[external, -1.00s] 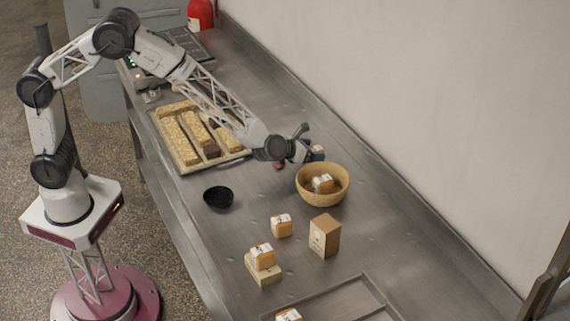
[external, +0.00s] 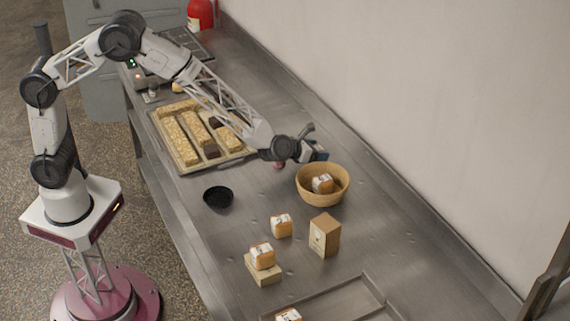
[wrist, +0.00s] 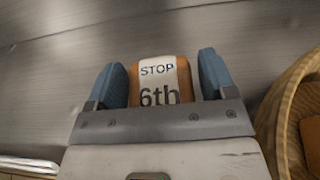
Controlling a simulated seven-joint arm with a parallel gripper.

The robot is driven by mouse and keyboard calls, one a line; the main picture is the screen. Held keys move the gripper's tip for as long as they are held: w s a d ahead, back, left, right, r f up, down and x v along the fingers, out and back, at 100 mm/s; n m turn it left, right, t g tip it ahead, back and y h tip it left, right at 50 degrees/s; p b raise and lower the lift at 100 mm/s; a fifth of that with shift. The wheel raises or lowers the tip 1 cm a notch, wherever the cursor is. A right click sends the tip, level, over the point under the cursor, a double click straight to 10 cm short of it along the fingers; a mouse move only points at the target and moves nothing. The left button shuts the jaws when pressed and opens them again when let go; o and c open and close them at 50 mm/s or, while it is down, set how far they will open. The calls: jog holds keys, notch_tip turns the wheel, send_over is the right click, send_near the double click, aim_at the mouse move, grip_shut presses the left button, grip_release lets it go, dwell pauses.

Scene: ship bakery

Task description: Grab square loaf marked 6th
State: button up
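The square loaf marked 6th (wrist: 160,75) is orange-brown with a white band reading "STOP 6th". In the wrist view it stands between the two blue fingertips of my gripper (wrist: 163,85). The left fingertip is very close to the loaf or touching it, and a narrow gap shows at the right one. The loaf's lower part is hidden behind the gripper. In the external view my gripper (external: 316,150) is low over the counter, just behind the woven bowl, and hides most or all of this loaf.
The woven bowl (external: 312,192) holds another loaf (external: 322,184) and stands close beside my gripper. Nearer the camera are more wrapped loaves (external: 281,226), a cardboard box (external: 325,236) and a black bowl (external: 218,196). A tray of baked bars (external: 185,160) lies left. The wall runs along the right.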

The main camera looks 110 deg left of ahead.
aim_at(317, 148)
jog(key=c, duration=0.7)
jog(key=shift+r, duration=0.15)
jog(key=shift+c, duration=0.2)
jog(key=shift+r, duration=4.9)
